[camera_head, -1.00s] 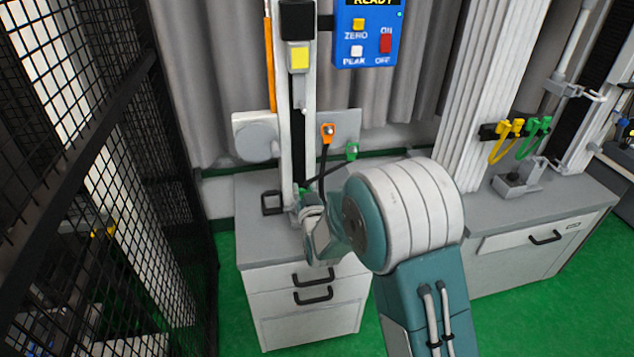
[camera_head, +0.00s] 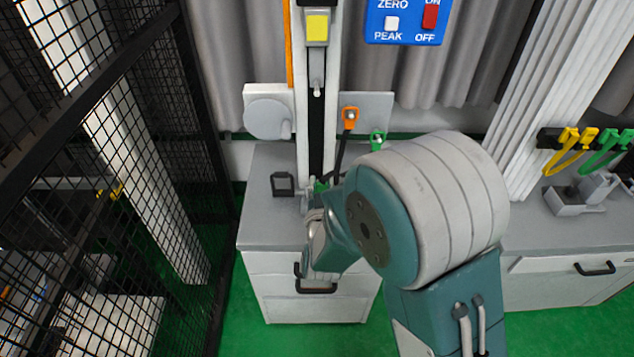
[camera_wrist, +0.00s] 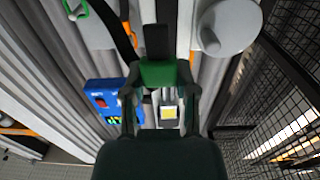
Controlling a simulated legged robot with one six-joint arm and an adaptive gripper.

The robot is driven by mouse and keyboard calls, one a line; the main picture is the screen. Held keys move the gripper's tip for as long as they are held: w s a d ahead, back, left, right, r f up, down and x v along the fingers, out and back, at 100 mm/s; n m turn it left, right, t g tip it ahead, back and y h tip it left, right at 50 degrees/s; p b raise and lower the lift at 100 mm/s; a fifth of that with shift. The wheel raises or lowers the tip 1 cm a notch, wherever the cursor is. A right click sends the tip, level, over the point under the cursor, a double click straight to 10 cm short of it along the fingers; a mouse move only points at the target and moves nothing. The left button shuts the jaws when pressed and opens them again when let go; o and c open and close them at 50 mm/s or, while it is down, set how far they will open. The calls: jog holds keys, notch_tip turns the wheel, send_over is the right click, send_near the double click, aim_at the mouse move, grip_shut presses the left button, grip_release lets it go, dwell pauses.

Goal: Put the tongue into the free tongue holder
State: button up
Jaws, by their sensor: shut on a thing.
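My gripper (camera_head: 318,188) is low in front of the tower column, mostly hidden behind my wrist in the head view. In the wrist view my gripper (camera_wrist: 159,82) is shut on a green piece with a black end (camera_wrist: 160,73), which looks like the tongue. A bit of green also shows at my fingertips in the head view. An orange-headed piece (camera_head: 350,117) and a green-headed piece (camera_head: 378,140) are at the grey plate right of the column, with dark strap-like parts running down towards my gripper. I cannot tell which holder is free.
The column with a yellow-faced block (camera_head: 317,28) stands on the grey cabinet (camera_head: 262,230). A blue control panel (camera_head: 405,22) is at its upper right. A black mesh fence (camera_head: 100,150) closes the left. Yellow tongs (camera_head: 569,150) and green tongs (camera_head: 606,148) hang at the right.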

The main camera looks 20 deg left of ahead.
jog(key=shift+w+d+f, duration=1.8)
jog(key=shift+w+d, duration=3.8)
jog(key=shift+d, duration=0.85)
jog(key=shift+f, duration=7.95)
jog(key=shift+f, duration=0.1)
jog(key=o, duration=0.8)
jog(key=shift+o, duration=0.2)
jog(key=shift+s, duration=0.1)
jog(key=v, duration=1.2)
